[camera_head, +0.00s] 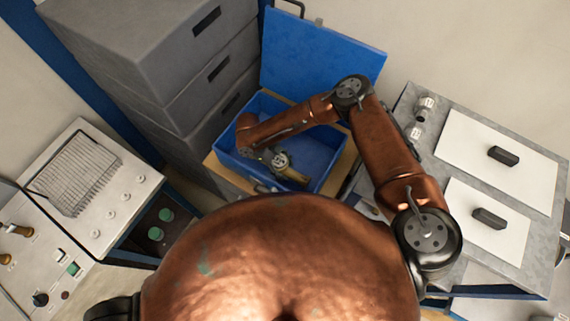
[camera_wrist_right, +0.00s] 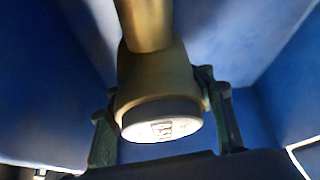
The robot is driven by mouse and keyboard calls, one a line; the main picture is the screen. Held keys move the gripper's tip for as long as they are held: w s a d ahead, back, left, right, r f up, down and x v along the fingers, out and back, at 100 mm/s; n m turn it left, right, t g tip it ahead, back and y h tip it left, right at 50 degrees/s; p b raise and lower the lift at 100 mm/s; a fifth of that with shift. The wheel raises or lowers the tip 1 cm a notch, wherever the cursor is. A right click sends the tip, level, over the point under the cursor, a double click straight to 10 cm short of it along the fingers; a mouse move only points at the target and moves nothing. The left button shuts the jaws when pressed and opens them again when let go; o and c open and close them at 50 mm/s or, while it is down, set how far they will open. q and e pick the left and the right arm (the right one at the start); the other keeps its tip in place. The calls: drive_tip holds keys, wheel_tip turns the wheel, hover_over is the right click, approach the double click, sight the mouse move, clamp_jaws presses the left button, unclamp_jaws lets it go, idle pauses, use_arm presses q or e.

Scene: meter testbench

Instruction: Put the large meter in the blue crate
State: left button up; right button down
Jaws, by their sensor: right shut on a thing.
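The blue crate (camera_head: 232,163) stands open near the middle of the head view, its blue lid (camera_head: 318,55) raised at the back. My right arm reaches over it and my right gripper (camera_head: 277,160) is down inside. The gripper is shut on the large meter (camera_head: 294,174), a brass body with a pale round face. In the right wrist view the meter (camera_wrist_right: 148,85) sits between the two dark fingers (camera_wrist_right: 165,112), with blue crate walls (camera_wrist_right: 270,40) around it. I cannot tell whether the meter touches the crate floor. My left gripper is not in view.
Grey drawers (camera_head: 160,60) stand close behind and left of the crate. A grey bench (camera_head: 425,165) with white panels and metal fittings (camera_head: 425,106) is at the right. A control console (camera_head: 95,205) with a wire rack is at the left.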

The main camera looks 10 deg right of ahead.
drive_tip(key=shift+w+f, duration=0.1)
drive_tip(key=shift+f, duration=0.4)
drive_tip(key=c, duration=0.9)
unclamp_jaws()
drive_tip(key=shift+f, duration=0.1)
drive_tip(key=shift+c, duration=0.2)
drive_tip(key=b+v, duration=0.3)
drive_tip(key=v, duration=0.9)
